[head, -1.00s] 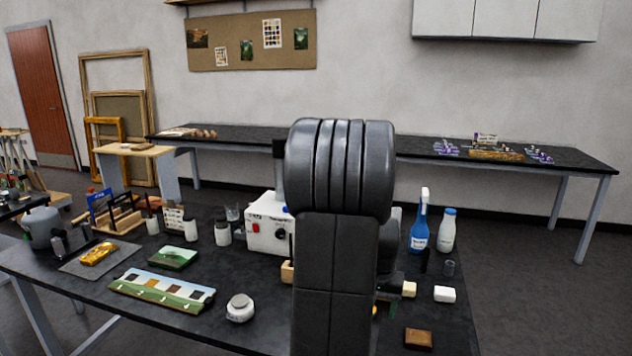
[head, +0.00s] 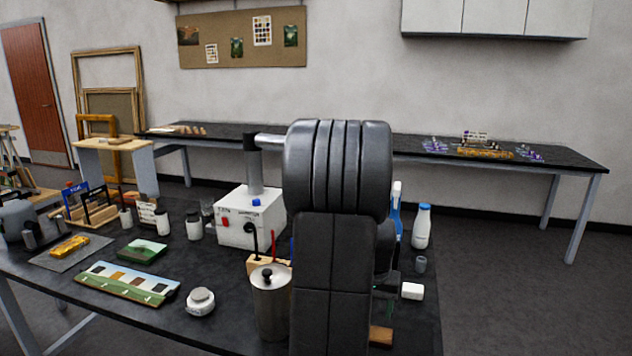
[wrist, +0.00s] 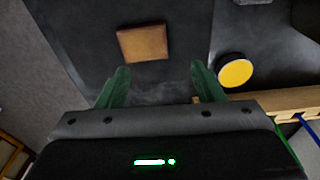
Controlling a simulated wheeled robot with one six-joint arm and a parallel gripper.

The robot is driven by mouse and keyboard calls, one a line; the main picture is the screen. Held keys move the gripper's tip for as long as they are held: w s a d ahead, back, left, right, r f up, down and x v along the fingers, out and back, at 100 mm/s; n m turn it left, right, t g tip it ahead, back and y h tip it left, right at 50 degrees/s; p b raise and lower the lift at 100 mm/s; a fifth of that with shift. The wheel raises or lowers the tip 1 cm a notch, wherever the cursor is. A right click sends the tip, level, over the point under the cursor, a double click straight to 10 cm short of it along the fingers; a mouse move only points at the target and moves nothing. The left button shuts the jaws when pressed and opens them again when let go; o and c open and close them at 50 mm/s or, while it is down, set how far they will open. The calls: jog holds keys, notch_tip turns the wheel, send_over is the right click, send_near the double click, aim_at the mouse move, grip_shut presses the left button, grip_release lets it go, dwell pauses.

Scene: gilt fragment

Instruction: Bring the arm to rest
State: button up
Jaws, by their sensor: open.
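My arm stands upright in the middle of the head view and hides part of the black workbench (head: 225,305) behind it. My gripper (wrist: 160,84) shows in the wrist view with its two green fingers spread apart and nothing between them. A small brown block (wrist: 143,42) lies on the dark surface beyond the fingertips, apart from them. In the head view the brown block (head: 381,336) is partly hidden by my arm.
A metal canister (head: 271,305) stands close to the left of my arm. Behind it is a white box (head: 247,217) with a grey pipe. A white bottle (head: 422,227) is at right. In the wrist view, a yellow-topped round container (wrist: 235,72) is near the right finger.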

jog(key=shift+d+f+b, duration=0.2)
jog(key=shift+f+b, duration=0.35)
jog(key=shift+f, duration=0.65)
jog(key=shift+a, duration=0.1)
